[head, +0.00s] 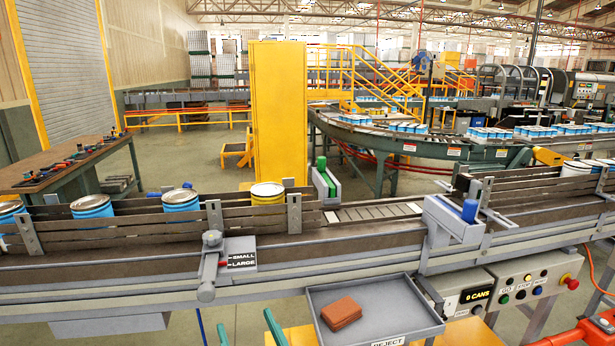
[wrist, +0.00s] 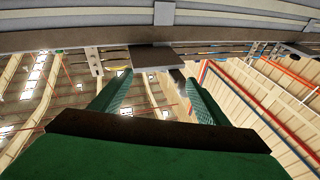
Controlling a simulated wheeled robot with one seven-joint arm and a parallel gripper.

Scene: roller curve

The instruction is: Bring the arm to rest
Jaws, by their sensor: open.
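My gripper (head: 295,328) shows only as two green fingertips at the bottom edge of the head view, in front of the conveyor and beside the reject tray. In the wrist view, my gripper (wrist: 156,90) has its two green fingers well apart, with nothing held between them. The rest of the arm is out of the head view.
The grey reject tray (head: 378,296) holds a brown block (head: 341,313). Behind it runs the conveyor (head: 130,277) with a yellow can (head: 268,194) and blue cans (head: 181,207).

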